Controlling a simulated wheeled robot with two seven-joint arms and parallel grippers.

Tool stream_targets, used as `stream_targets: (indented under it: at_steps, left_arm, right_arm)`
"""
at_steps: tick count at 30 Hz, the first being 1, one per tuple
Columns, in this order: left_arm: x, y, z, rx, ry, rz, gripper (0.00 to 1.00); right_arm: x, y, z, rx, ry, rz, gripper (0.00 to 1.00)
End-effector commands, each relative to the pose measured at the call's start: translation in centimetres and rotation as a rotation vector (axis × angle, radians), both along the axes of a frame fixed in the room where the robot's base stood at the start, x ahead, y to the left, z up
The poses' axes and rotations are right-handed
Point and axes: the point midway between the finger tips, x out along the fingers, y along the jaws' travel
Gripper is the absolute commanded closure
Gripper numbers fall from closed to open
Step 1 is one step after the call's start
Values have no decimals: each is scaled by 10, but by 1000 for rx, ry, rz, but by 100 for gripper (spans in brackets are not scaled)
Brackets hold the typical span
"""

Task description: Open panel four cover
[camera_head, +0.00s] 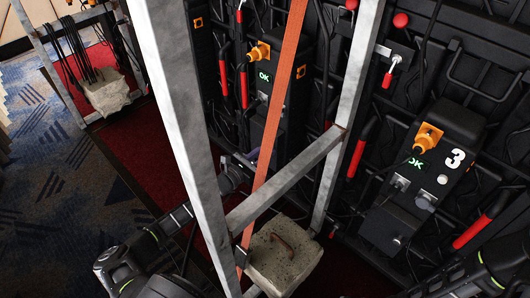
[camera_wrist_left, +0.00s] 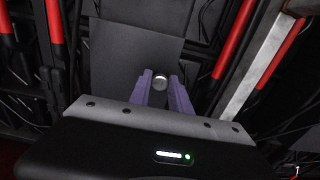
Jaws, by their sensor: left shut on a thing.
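A black panel box (camera_head: 291,75) with a lit green OK sign stands behind the orange strap in the head view; any number on it is hidden. My left gripper (camera_head: 254,155) reaches in from the left, behind the grey metal post, to the lower part of this box. In the left wrist view its purple fingers (camera_wrist_left: 166,90) are shut on a round silver knob (camera_wrist_left: 160,82) in front of a flat dark cover (camera_wrist_left: 120,60). The cover looks closed. Part of my right arm shows at the lower right; its gripper is out of view.
Grey metal posts (camera_head: 176,120) and a crossbar (camera_head: 280,182) stand close in front of the panels. An orange strap (camera_head: 279,95) runs down to a concrete block (camera_head: 284,258). Another box marked 3 (camera_head: 453,158) hangs at the right. Red-handled cables line the wall.

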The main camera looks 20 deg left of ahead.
Motion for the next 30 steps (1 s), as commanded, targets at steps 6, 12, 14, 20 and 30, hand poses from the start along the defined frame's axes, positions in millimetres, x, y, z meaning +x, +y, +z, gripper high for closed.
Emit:
stream_targets:
  at_steps: [6, 12, 14, 20, 30]
  left_arm:
    - [0, 0, 0, 0, 0, -1, 99]
    - [0, -1, 0, 0, 0, -1, 100]
    - [0, -1, 0, 0, 0, -1, 100]
    - [0, -1, 0, 0, 0, -1, 100]
    - [0, -1, 0, 0, 0, -2, 100]
  right_arm:
    - [0, 0, 0, 0, 0, 0, 64]
    - [0, 0, 0, 0, 0, 0, 64]
    - [0, 0, 0, 0, 0, 0, 64]
    - [0, 0, 0, 0, 0, 0, 64]
    - [0, 0, 0, 0, 0, 0, 64]
